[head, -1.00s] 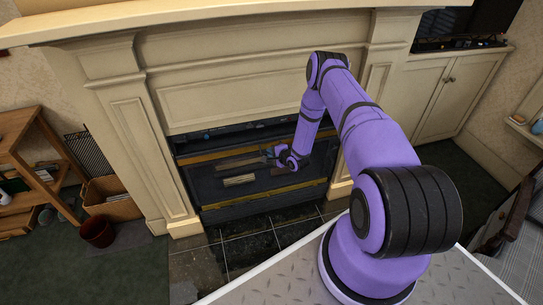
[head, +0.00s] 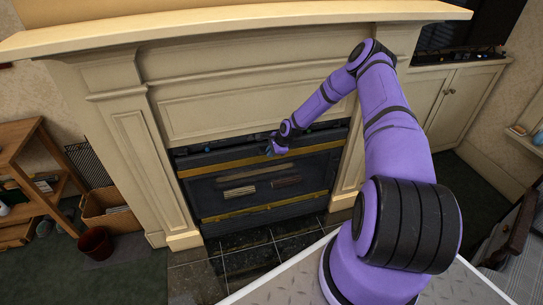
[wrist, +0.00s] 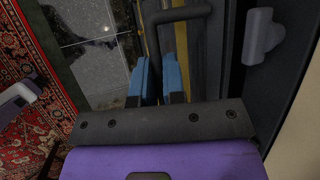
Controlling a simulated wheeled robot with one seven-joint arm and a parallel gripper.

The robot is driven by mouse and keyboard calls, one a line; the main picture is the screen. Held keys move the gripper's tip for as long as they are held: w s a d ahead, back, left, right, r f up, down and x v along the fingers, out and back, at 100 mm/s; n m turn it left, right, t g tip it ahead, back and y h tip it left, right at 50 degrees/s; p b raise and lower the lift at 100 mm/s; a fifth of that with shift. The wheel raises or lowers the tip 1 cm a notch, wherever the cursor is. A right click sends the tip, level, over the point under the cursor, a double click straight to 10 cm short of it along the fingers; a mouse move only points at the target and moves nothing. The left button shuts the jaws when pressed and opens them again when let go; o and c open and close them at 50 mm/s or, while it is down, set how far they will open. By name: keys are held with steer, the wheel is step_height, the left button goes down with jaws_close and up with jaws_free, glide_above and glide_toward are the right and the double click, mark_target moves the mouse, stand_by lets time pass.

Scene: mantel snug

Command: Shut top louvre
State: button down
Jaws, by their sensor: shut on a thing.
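The top louvre (head: 222,165) is a brass-coloured strip across the top of the dark fireplace front. A dark gap shows above it, under the mantel surround; the exact angle of the louvre is hard to tell. My gripper (head: 272,150) is at the louvre's upper edge, right of its middle. In the wrist view, the blue fingertips (wrist: 158,75) are shut around a dark bent handle bar (wrist: 182,14). The part of the bar between the fingers is mostly hidden.
A lower brass strip (head: 262,207) crosses the fireplace front. The cream surround and mantel shelf (head: 230,18) stand above and around it. A dark tiled hearth (head: 250,250) lies in front. A basket (head: 108,212) and a red bin (head: 95,243) stand at the left.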

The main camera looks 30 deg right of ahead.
steer(key=shift+w+d+r+g, duration=0.2)
steer(key=shift+w+r+g, duration=0.3)
steer(key=shift+g, duration=0.4)
steer(key=shift+w, duration=0.1)
steer(key=c, duration=1.2)
jaws_free()
steer(key=shift+f, duration=0.1)
steer(key=shift+c, duration=0.2)
steer(key=v, duration=1)
steer(key=shift+d+r, duration=0.3)
